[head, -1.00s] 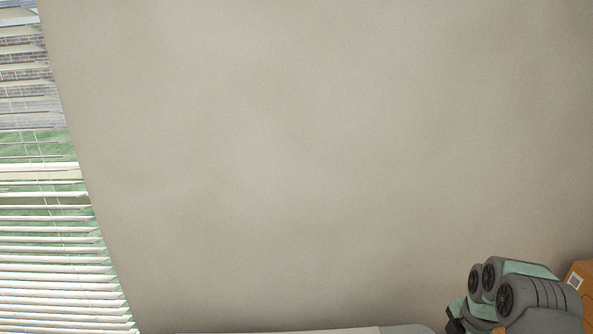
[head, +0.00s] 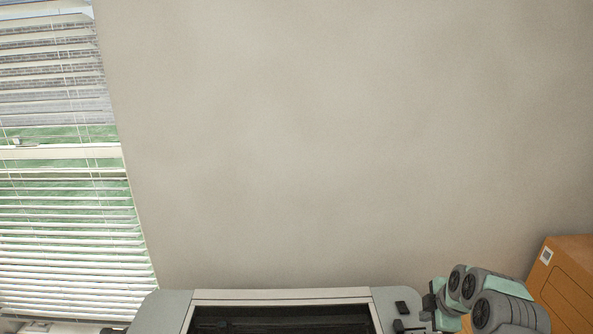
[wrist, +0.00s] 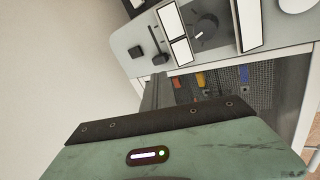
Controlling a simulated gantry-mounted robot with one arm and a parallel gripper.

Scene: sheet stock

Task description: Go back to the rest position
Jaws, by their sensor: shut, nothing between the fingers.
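My gripper (wrist: 155,92) shows in the wrist view. Its dark grey fingers stick out past the dark edge of the green gripper body and are together with nothing between them. They point toward a grey worktop and a dark open recess, and appear clear of both. In the head view my grey and green arm is at the lower right, but the fingertips cannot be made out there.
A light-framed unit (head: 280,295) with a dark opening is at the bottom. An orange cabinet (head: 570,288) stands right, close to my arm. A window with blinds (head: 65,200) is left.

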